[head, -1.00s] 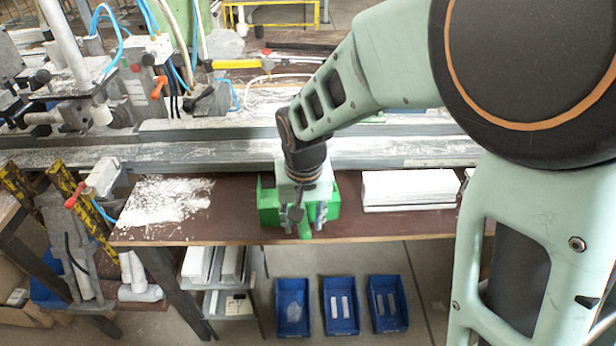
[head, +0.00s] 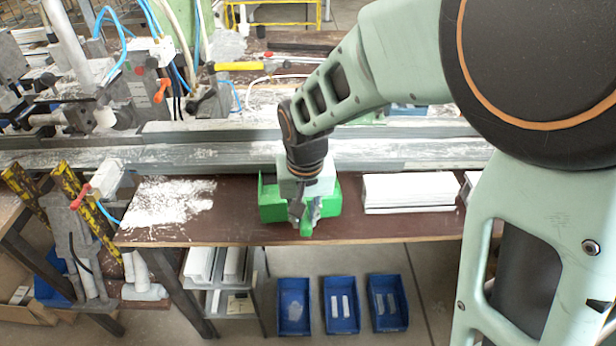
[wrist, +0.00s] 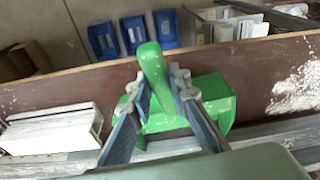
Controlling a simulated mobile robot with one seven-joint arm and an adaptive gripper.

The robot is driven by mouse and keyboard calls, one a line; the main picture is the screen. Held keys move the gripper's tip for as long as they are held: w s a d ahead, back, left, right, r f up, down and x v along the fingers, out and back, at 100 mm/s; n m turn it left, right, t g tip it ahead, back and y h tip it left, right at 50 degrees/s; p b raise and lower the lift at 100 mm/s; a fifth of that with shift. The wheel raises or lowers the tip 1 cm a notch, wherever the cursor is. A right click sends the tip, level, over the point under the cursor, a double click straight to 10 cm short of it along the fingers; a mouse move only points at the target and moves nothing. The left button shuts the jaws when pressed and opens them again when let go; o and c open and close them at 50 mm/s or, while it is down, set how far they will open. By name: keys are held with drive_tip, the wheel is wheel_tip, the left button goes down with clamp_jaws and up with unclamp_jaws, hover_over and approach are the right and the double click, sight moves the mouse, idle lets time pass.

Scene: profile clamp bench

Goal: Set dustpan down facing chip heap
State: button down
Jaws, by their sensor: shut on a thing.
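The green dustpan (head: 270,207) is at the middle of the brown bench top, with its handle pointing to the front edge. My gripper (head: 304,215) is above it and shut on its handle. In the wrist view the handle (wrist: 152,65) stands between the two fingers, and the dustpan's pan (wrist: 215,97) lies behind them. The white chip heap (head: 168,203) is spread on the bench to the left of the dustpan, with bare bench between; it also shows in the wrist view (wrist: 297,90). I cannot tell whether the dustpan touches the bench.
A stack of white profiles (head: 408,191) lies right of the dustpan. A long grey rail (head: 230,155) runs along the back of the bench. Blue bins (head: 341,304) stand on the floor in front. Clamps and hoses crowd the left.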

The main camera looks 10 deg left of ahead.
wheel_tip(320, 180, up, 10)
drive_tip(key=p, duration=0.6)
drive_tip(key=shift+f, duration=0.1)
drive_tip(key=shift+a, duration=0.15)
